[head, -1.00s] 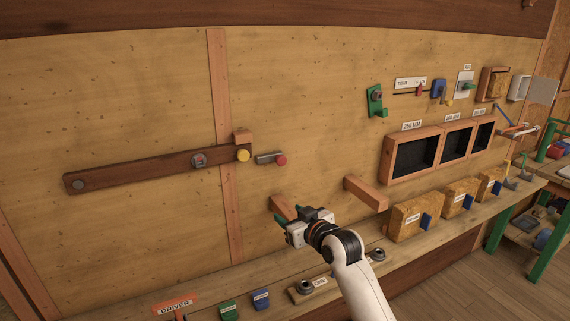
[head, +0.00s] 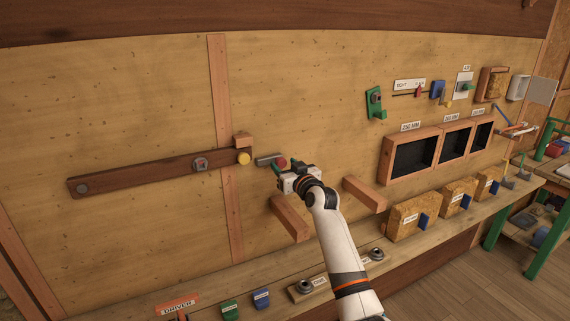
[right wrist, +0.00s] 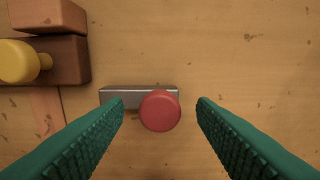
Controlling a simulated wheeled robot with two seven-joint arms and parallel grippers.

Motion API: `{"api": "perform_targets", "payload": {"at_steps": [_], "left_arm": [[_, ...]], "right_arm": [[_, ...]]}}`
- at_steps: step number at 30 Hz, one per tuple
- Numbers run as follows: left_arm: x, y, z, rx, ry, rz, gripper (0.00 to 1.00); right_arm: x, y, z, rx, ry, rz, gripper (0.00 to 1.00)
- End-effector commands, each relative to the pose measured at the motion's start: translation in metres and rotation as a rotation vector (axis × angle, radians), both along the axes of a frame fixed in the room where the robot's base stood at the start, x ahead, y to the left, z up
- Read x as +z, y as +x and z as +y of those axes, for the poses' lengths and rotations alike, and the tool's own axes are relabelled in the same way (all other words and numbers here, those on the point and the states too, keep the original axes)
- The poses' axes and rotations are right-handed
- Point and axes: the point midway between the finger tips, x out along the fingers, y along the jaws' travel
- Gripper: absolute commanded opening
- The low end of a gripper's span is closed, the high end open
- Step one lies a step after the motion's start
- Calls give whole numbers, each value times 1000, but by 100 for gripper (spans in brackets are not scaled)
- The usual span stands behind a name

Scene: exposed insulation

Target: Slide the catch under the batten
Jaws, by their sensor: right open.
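The catch is a short grey metal bar (right wrist: 118,96) with a round red knob (right wrist: 160,111) at its right end. It also shows in the head view (head: 267,158), to the right of the batten's end. The batten (head: 145,175) is a long dark wooden bar on the wall, with a yellow knob (head: 244,158) at its right end. In the right wrist view the batten's end (right wrist: 70,62) is up and left of the catch, apart from it. My right gripper (head: 286,167) is open, its green fingers on either side of the red knob, not closed on it. My left gripper is not in view.
A small wooden block (head: 243,139) sits just above the batten's right end. Two wooden pegs, one at left (head: 289,219) and one at right (head: 365,194), stick out of the wall below my right gripper. A shelf (head: 260,277) with tools runs along the bottom.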

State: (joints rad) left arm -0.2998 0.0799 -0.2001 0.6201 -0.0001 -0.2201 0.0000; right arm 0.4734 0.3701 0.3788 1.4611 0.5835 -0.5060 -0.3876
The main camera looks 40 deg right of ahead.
Motion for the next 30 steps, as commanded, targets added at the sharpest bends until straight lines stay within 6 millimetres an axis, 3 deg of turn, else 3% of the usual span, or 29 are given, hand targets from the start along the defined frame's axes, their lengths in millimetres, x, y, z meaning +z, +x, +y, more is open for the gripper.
{"api": "perform_targets", "payload": {"at_steps": [11,21,26,30], "left_arm": [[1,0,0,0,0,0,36],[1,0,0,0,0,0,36],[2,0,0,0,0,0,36],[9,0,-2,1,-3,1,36]], "right_arm": [[0,6,-2,-1,0,0,52],[0,6,-1,-1,0,0,0],[0,6,0,0,0,0,0],[1,9,13,2,0,3,0]]}}
